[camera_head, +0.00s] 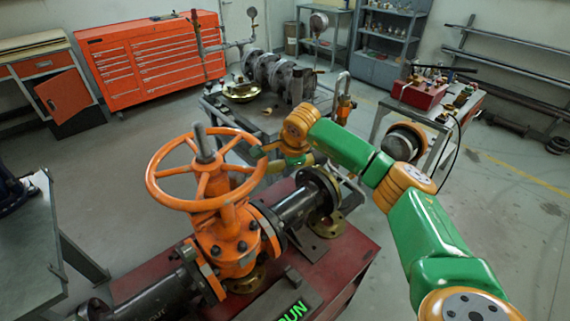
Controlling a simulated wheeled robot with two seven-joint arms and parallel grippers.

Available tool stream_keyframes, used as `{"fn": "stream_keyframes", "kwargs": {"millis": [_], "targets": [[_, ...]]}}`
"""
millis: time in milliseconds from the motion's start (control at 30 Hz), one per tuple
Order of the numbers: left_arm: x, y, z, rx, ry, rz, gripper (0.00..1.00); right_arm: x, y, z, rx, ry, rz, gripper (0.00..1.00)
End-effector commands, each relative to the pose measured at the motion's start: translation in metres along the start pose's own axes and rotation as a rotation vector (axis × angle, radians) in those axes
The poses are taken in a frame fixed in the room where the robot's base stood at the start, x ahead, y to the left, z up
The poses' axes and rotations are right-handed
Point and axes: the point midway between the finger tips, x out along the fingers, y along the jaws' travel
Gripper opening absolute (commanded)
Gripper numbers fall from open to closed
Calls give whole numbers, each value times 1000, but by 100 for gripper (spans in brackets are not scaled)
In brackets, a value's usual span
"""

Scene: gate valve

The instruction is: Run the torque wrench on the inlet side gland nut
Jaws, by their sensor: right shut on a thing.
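The orange gate valve (235,240) stands on a red bench, with its round handwheel (160,199) on top around a grey stem (203,145). Flanged dark pipes join the valve on both sides. The gland nuts below the handwheel are too small to tell apart. My right gripper (263,160) is at the right rim of the handwheel in the picture, at the end of my green and orange arm. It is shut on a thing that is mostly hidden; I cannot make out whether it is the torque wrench. My left gripper is not in view.
The red bench (345,262) has a panel with green lettering (293,310) at its front. A grey table (30,245) stands at left. Behind are a cart with flanged parts (285,78), an orange tool cabinet (150,60) and a trolley with a red box (420,93).

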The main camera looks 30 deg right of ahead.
Motion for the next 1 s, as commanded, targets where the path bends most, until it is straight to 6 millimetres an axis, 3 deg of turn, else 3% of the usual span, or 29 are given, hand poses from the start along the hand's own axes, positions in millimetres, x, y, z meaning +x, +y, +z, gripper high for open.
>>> {"fn": "stream_keyframes", "kwargs": {"millis": [567, 1000], "targets": [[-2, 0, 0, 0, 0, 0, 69, -3, -2, 0, -1, 0, -1, 0], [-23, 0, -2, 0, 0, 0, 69, -29, -16, 0, -1, 0, -2, 0]]}}
